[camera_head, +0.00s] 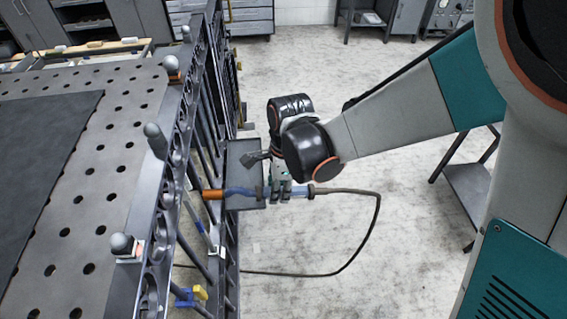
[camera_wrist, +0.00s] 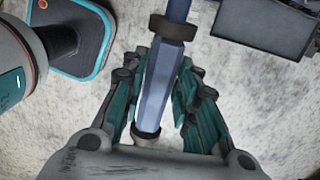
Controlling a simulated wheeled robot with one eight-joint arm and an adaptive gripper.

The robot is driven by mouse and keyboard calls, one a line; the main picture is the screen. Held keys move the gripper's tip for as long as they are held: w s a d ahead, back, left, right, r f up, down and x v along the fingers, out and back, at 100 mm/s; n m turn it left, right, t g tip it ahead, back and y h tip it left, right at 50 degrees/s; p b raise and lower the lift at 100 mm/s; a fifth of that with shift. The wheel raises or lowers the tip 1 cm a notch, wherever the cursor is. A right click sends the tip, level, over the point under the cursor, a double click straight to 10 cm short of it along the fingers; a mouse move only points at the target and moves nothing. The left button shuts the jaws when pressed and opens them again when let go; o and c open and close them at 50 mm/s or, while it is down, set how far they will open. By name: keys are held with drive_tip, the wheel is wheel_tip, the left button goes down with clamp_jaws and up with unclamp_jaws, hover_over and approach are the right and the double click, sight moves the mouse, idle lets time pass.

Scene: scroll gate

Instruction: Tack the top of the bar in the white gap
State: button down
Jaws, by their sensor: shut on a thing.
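My gripper (camera_head: 280,190) is shut on a blue-handled torch (camera_head: 240,191), which lies roughly level. The torch's orange nozzle (camera_head: 212,194) points left and reaches the bars of the dark scroll gate (camera_head: 165,215); I cannot tell whether it touches one. In the wrist view my teal fingers (camera_wrist: 160,95) stand on both sides of the blue handle (camera_wrist: 163,75); the nozzle is out of that view. Slanting bars (camera_head: 193,248) show on the gate's near side. A small white piece (camera_head: 218,251) sits by the lower bars. I cannot tell which spot is the white gap.
A black cable (camera_head: 372,228) loops from the torch's rear to the floor and back under the gate. A grey tray (camera_head: 245,155) stands just behind the torch. A perforated table (camera_head: 60,215) with knobbed clamps (camera_head: 122,243) lies left. A blue-yellow clamp (camera_head: 190,296) is low on the gate.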

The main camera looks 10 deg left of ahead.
sight(312, 187)
drive_tip(key=shift+s+a+r, duration=0.1)
drive_tip(key=shift+s+a, duration=0.05)
drive_tip(key=shift+a, duration=0.55)
idle(1.0)
idle(0.5)
drive_tip(key=shift+w+d+f+b, duration=0.15)
drive_tip(key=shift+w+d+b, duration=0.2)
drive_tip(key=shift+d, duration=1.3)
drive_tip(key=shift+w+d+f+b, duration=0.2)
drive_tip(key=shift+w+d, duration=0.2)
drive_tip(key=shift+d, duration=1.2)
drive_tip(key=shift+w+d+f+b, duration=0.15)
drive_tip(key=shift+w+d+b, duration=0.2)
drive_tip(key=shift+d, duration=1.3)
drive_tip(key=shift+w, duration=0.1)
